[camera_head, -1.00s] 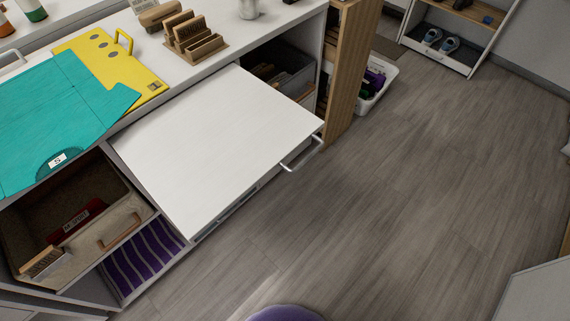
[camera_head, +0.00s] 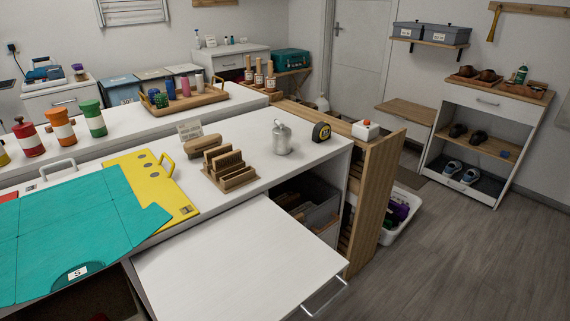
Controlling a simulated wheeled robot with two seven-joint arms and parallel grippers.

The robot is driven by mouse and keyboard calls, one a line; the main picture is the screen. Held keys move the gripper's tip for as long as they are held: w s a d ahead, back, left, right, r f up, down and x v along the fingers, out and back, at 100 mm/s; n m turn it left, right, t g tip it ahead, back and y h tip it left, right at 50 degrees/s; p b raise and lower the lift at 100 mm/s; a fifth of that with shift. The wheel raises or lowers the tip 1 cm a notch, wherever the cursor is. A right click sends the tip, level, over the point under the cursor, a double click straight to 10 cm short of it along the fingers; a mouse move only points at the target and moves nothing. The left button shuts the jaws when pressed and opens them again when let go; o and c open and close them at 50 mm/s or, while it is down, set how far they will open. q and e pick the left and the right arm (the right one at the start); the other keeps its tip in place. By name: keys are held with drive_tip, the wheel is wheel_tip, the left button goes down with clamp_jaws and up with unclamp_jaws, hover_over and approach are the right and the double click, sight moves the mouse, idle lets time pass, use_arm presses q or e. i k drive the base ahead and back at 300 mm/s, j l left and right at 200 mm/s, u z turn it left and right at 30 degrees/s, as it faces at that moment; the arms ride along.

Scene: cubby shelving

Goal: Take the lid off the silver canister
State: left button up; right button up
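The silver canister (camera_head: 282,139) stands upright on the white counter near its right end. A small lid with a knob or ring (camera_head: 279,125) sits on top of it. Neither of my grippers shows in the head view, so their state and distance from the canister cannot be seen.
A white pull-out board (camera_head: 236,262) juts out in front. Teal and yellow sheets cover the counter's left. Floor at right (camera_head: 450,250) is clear.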

sight(280, 129)
drive_tip(key=i+l+u, duration=0.1)
drive_tip(key=l, duration=0.2)
drive_tip(key=i+l, duration=0.15)
drive_tip(key=l, duration=0.2)
drive_tip(key=i+l+u, duration=0.15)
drive_tip(key=l, duration=0.2)
drive_tip(key=i+l+u, duration=0.2)
drive_tip(key=i+l, duration=0.15)
drive_tip(key=i+l+u, duration=0.15)
drive_tip(key=i+l, duration=0.15)
drive_tip(key=l, duration=0.15)
drive_tip(key=i+l+u, duration=0.2)
drive_tip(key=l, duration=0.25)
drive_tip(key=i, duration=0.1)
